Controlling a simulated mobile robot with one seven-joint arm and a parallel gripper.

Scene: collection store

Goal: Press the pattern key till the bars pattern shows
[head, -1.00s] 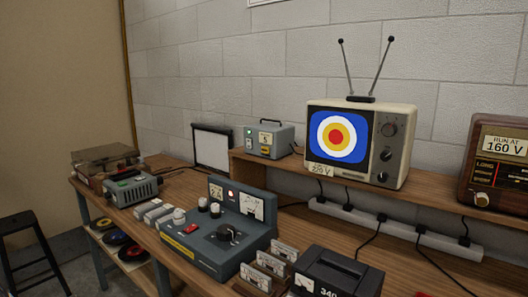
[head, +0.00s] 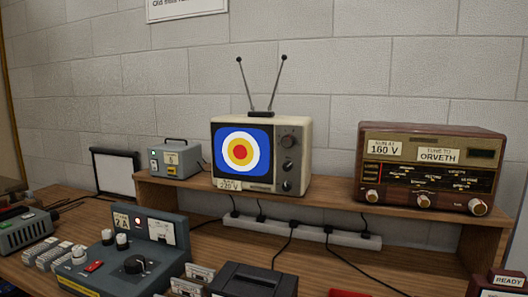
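The television (head: 296,156) stands on the raised shelf, a cream set with two antennas and knobs on its right side. Its screen (head: 243,150) is lit and shows concentric rings, white, yellow and red, on blue, not bars. A small grey-green box (head: 176,158) with a handle, a green light and small labels stands to the left of the television. I cannot tell whether a control on it is the pattern key; no key is legibly marked as such. My gripper is not in view.
A wooden radio (head: 430,168) stands right of the television. A power strip (head: 300,234) with plugged cords runs below the shelf. On the lower bench are a blue-grey control unit (head: 125,262), a dark box (head: 254,280) and a small grey device (head: 27,231).

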